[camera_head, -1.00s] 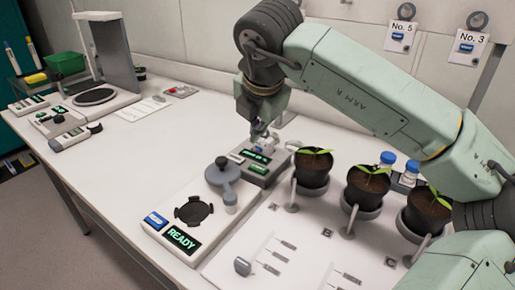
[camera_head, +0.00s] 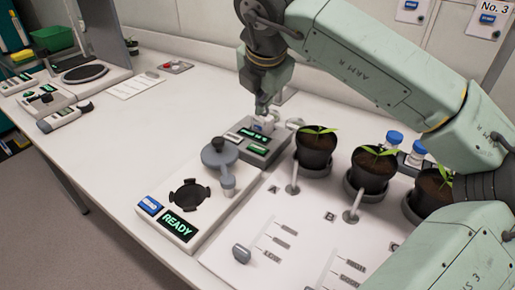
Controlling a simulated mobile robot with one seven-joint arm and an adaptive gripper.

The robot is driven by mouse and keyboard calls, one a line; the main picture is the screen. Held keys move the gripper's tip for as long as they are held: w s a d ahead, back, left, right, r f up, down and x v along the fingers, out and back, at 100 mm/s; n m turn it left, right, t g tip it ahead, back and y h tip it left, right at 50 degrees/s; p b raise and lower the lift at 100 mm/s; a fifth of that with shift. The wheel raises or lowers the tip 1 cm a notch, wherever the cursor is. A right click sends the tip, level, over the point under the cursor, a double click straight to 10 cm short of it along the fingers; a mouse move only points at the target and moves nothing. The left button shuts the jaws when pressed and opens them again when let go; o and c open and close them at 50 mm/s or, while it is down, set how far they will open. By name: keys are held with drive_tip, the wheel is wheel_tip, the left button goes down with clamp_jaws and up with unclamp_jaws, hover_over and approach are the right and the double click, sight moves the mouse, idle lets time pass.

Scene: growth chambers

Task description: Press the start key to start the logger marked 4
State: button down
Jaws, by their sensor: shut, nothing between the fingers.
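My gripper (camera_head: 262,112) is shut and empty. It points down at the back part of a grey box (camera_head: 281,148) with small green-lit displays (camera_head: 254,134). A small pale block (camera_head: 264,124) shows right at the fingertips. I cannot tell whether the fingers touch it or stay just above it. The text on the displays is too small to read, and no mark 4 can be made out. The start key cannot be told apart, and the gripper partly hides the back of the box.
A white device (camera_head: 177,236) with a READY display (camera_head: 180,225) stands in front. Potted seedlings (camera_head: 316,150) stand close on the right, with blue-capped bottles (camera_head: 394,139) behind. More instruments (camera_head: 65,117) stand at the far left. The left middle of the bench (camera_head: 130,130) is clear.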

drive_tip(key=b, duration=0.4)
hover_over(258, 148)
drive_tip(key=f, duration=0.4)
drive_tip(key=w+f, duration=0.1)
drive_tip(key=f, duration=0.1)
drive_tip(key=shift+d+f, duration=0.25)
drive_tip(key=shift+d, duration=0.15)
drive_tip(key=shift+f+b, duration=0.4)
drive_tip(key=shift+f, duration=0.1)
drive_tip(key=shift+f+b, duration=0.2)
drive_tip(key=shift+b, duration=0.1)
drive_tip(key=shift+f+b, duration=0.25)
drive_tip(key=shift+b, duration=0.15)
